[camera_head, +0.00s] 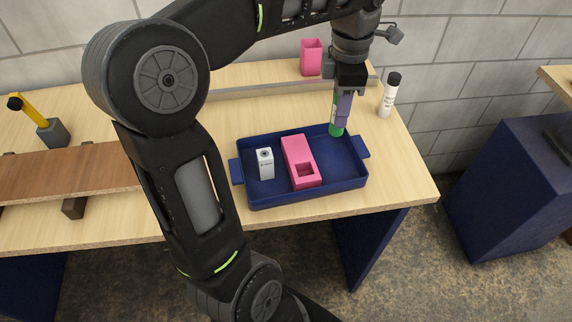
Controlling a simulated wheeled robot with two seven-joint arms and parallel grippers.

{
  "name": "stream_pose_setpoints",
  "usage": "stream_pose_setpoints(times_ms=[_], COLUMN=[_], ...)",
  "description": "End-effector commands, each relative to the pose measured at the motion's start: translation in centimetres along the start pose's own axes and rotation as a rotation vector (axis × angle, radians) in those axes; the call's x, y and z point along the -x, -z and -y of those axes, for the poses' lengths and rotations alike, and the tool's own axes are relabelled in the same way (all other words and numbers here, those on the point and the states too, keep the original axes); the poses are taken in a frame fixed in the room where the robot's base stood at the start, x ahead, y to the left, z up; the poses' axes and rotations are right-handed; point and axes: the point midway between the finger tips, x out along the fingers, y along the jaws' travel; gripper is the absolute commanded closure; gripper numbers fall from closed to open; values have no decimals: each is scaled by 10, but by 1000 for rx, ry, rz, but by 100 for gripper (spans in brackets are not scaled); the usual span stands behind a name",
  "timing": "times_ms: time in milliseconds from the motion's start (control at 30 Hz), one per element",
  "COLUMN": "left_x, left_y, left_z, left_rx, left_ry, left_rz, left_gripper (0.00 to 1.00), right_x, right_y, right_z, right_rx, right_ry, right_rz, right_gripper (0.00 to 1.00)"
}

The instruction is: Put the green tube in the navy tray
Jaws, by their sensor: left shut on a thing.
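The green tube (336,129) is held upright in my left gripper (343,108), which is shut on it and points down. The tube's lower end is over or in the back right part of the navy tray (281,196); I cannot tell whether it touches the floor of the tray. The tray stands on the wooden table and holds a pink box (299,158) with a square recess in the middle and a small white box (265,164) on the left. The upper part of the tube is hidden by the gripper fingers. My right gripper does not show.
A white bottle with a black cap (387,97) stands right of the tray. A pink holder (311,57) stands behind on a raised ledge. A brown board (60,176) and a yellow-handled thing (40,121) are at the left. The table's front right corner is clear.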

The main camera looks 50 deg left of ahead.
Motion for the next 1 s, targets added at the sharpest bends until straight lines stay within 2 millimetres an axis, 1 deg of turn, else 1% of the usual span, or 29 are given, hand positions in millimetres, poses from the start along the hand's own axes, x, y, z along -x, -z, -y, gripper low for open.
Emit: stream_pose_setpoints(times_ms=[133, 367, 467, 567, 700, 800, 900, 1000], left_x=[0, 0, -3, -16, -41, -56, -62, -63], left_y=[0, 0, 0, 0, 1, 0, 0, 0], left_z=[0, 0, 0, 0, 1, 0, 0, 0], left_rx=[31, 32, 31, 31, 31, 30, 30, 30], left_ry=[-1, -1, 0, 2, 3, 2, -1, -1], left_rz=[0, 0, -1, -2, -3, -2, 0, 0], left_gripper=[100, 100, 100, 100, 100, 100, 100, 100], right_x=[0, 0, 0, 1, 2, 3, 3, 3], right_y=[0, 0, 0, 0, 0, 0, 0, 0], right_z=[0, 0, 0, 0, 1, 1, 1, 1], right_rx=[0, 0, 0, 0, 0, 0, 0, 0], right_ry=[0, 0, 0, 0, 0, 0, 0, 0], right_rz=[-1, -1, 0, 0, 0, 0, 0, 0], right_gripper=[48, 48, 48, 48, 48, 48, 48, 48])
